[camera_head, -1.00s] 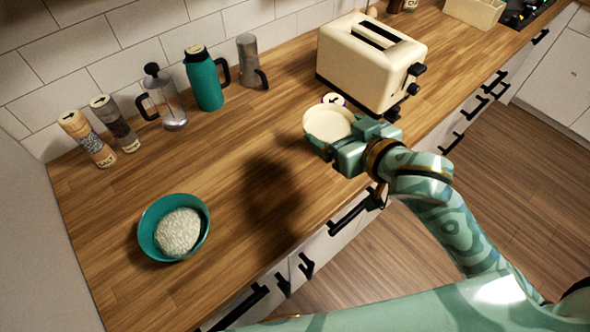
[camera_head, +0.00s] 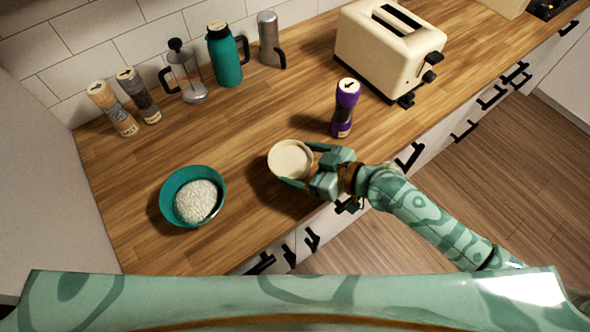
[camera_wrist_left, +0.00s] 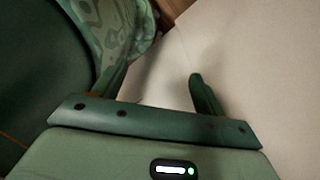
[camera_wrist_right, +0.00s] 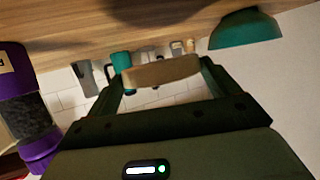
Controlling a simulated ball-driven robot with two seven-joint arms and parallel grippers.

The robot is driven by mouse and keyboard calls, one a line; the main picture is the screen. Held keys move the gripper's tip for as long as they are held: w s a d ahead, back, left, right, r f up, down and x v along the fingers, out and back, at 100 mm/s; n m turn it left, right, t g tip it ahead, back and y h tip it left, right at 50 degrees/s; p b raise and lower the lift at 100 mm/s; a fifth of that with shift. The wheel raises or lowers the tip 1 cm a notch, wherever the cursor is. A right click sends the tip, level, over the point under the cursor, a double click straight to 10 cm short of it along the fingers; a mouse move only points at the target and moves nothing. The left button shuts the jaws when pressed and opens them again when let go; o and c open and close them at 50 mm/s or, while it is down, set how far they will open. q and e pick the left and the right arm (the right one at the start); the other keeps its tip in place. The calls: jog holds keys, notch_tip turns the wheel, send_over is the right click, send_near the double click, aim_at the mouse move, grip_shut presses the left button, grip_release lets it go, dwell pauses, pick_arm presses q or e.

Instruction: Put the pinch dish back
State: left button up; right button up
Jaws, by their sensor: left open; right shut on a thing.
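The pinch dish, a small round cream dish (camera_head: 291,160), is held by my right gripper (camera_head: 308,167), whose fingers are shut on its side. It appears above the counter's front part, right of the teal bowl. In the right wrist view the dish (camera_wrist_right: 162,71) shows edge-on between the fingers (camera_wrist_right: 165,88). My left gripper (camera_wrist_left: 160,88) shows only in the left wrist view; it is open and empty, facing a pale surface.
A teal bowl (camera_head: 168,208) holding a whitish speckled lump (camera_head: 198,202) stands left of the dish. A purple-capped grinder (camera_head: 345,108) and a cream toaster (camera_head: 385,55) stand to the right. Grinders, a press (camera_head: 187,75), a teal jug (camera_head: 224,58) and a grey pot (camera_head: 270,42) line the wall.

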aim_at(305, 166)
jog(key=f, duration=0.1)
jog(key=w+a+f, duration=0.1)
jog(key=b, duration=0.1)
jog(key=shift+w+a+f, duration=0.25)
jog(key=shift+w+f, duration=0.1)
jog(key=shift+f, duration=0.05)
jog(key=shift+w+a+f+b, duration=0.1)
jog(key=shift+f+b, duration=0.45)
jog(key=shift+f, duration=1.1)
jog(key=shift+f, duration=0.1)
jog(key=o, duration=0.9)
jog(key=v, duration=1.1)
jog(key=shift+s+d+r, duration=0.25)
jog(key=shift+d+r, duration=0.05)
jog(key=shift+d, duration=0.15)
